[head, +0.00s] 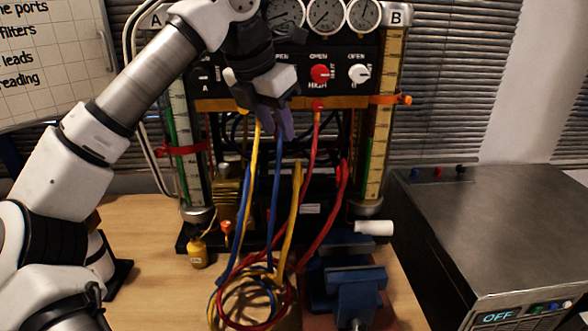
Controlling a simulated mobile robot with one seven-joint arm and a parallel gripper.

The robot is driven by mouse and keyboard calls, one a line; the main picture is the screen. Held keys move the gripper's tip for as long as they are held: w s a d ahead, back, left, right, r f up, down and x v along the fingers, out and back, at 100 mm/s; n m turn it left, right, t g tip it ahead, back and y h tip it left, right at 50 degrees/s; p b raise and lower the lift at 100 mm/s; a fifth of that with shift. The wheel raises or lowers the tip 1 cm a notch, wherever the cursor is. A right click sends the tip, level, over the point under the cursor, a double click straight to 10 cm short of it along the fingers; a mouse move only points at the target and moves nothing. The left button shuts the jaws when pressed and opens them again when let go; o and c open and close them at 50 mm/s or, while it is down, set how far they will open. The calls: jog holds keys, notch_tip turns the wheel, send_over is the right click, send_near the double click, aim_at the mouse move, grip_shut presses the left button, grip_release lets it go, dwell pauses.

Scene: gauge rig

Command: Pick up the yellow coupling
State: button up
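I cannot tell for certain which part is the yellow coupling. A yellow hose (296,205) rises from the coil on the table, and its upper end (298,167) stands free in front of the rig. Another yellow hose length (252,165) runs up to the port row near my gripper. My gripper (275,122) is in front of the panel's lower edge, above and left of the free yellow end and apart from it. Its dark purple fingers point down, close to the yellow and blue hose tops. The gap between the fingers is not clear.
A red hose (316,150) and a blue hose (276,190) hang beside the yellow ones. A blue vise (352,280) stands at front right, with a grey box (490,225) farther right. A small yellow tagged object (199,253) lies at left.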

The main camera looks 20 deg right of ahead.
aim_at(296, 165)
jog(key=x, duration=0.8)
jog(key=shift+s+p, duration=0.1)
jog(key=shift+p, duration=0.3)
jog(key=shift+d+p+x, duration=0.15)
jog(key=shift+p+x, duration=0.3)
jog(key=shift+x, duration=0.85)
jog(key=shift+d+p+x, duration=0.1)
jog(key=shift+p+x, duration=0.3)
jog(key=shift+x, duration=0.9)
jog(key=shift+r, duration=0.1)
grip_shut()
jog(key=shift+r, duration=0.15)
